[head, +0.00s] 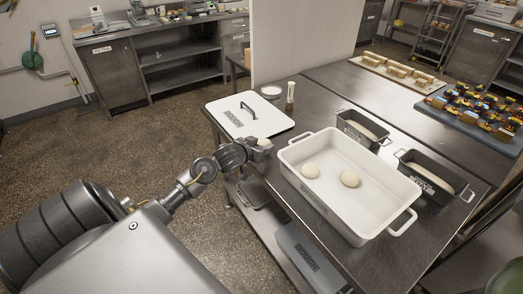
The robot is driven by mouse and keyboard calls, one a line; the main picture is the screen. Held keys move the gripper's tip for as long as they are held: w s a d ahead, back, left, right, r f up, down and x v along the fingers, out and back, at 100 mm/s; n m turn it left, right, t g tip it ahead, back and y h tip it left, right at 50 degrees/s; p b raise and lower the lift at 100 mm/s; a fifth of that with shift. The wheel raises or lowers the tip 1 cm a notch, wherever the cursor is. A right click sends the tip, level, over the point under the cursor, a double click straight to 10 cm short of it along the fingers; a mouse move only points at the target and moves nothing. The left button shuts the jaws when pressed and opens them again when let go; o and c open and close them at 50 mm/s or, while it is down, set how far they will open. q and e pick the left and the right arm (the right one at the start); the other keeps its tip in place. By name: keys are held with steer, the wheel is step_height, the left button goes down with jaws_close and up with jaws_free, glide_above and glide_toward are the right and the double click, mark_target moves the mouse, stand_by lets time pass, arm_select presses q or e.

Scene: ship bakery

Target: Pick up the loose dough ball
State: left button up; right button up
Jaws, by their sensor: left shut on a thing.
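My left gripper (258,150) is above the left edge of the steel table, between the white lid and the white tub. It is shut on a small pale dough ball (265,143), which is partly hidden by the fingers. The white tub (379,232) stands to the right of my gripper, with two dough balls (311,170) (350,179) lying apart on its floor. My right gripper is out of view.
A white lid (225,112) with a dark handle lies at the table's left end, with a small shaker (290,96) near it. Two dark loaf pans (365,124) (428,178) holding dough stand behind and right of the tub. A board of pastries (402,72) lies farther back.

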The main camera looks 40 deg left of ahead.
arm_select(q)
steer(key=s+r+p, duration=0.2)
steer(key=s+r, duration=0.8)
steer(key=s, duration=0.4)
steer(key=shift+d+r, duration=0.25)
steer(key=shift+r, duration=0.1)
